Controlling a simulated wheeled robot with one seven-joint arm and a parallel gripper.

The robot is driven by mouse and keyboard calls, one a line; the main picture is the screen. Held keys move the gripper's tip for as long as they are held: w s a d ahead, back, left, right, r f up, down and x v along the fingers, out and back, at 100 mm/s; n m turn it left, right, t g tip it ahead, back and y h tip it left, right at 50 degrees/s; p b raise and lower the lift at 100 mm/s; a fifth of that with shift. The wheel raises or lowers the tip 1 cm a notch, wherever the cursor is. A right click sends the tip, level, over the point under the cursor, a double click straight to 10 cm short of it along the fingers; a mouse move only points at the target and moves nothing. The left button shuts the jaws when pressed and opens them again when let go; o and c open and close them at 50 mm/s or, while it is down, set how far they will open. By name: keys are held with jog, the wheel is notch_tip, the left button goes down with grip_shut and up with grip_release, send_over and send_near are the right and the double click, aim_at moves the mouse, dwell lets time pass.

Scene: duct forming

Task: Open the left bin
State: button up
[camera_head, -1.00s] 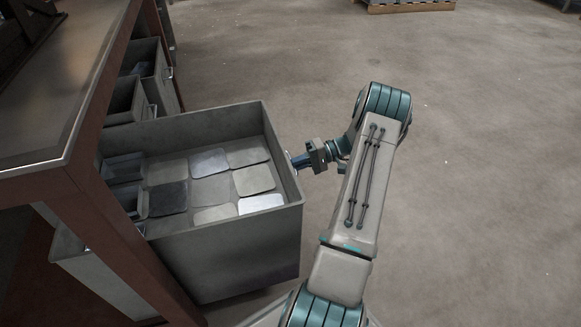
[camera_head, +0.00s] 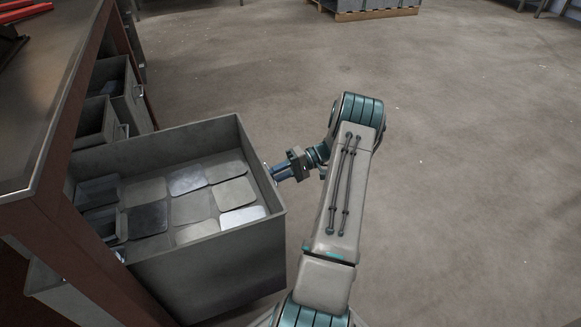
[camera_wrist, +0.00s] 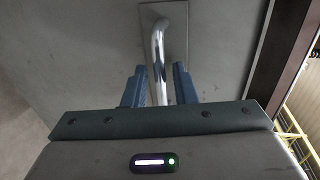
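The left bin, a grey open-topped metal bin (camera_head: 215,262), stands pulled out from under the workbench at the left, and its inside shows. My gripper (camera_head: 272,174) is at the bin's outer right face. In the wrist view, a shiny curved handle (camera_wrist: 159,55) on a plate on the grey bin face (camera_wrist: 90,50) runs between the two blue fingers of my gripper (camera_wrist: 160,78). A narrow gap shows on each side of the handle, so the fingers look open around it. The handle's lower end is hidden behind my gripper body.
The workbench (camera_head: 50,85) with red-brown legs runs along the left. Smaller grey bins (camera_head: 110,80) sit under it, behind the open bin. Flat metal sheets (camera_head: 188,180) lie in the bin. A loaded pallet (camera_head: 365,8) is far off. The floor at right is clear.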

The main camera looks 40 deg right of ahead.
jog(key=p+v, duration=0.3)
jog(key=v, duration=1)
jog(key=shift+s, duration=0.1)
jog(key=w+a+r+n+g+h+p, duration=0.1)
jog(key=a+r+g+h+p, duration=0.25)
jog(key=a+r+p, duration=0.7)
jog(key=w+a+r+g+h+p, duration=0.2)
jog(key=a+r+h+p, duration=0.25)
jog(key=a+r, duration=1.1)
jog(key=s+a+r+t+h+p, duration=0.1)
jog(key=s+a+r+h+p, duration=0.1)
jog(key=s+r+p, duration=0.4)
jog(key=s+a+r+n+t+h+p, duration=0.1)
jog(key=s+a+r+p, duration=0.4)
jog(key=r, duration=0.8)
jog(key=s+a+r+n+t+h+p, duration=0.1)
jog(key=s+a+r+t+h+p, duration=0.1)
jog(key=s+a+r+h+p, duration=0.2)
jog(key=s+r+p, duration=0.3)
jog(key=s+r, duration=0.1)
jog(key=r, duration=0.1)
jog(key=shift+a+r+p, duration=0.2)
jog(key=shift+r+p, duration=0.15)
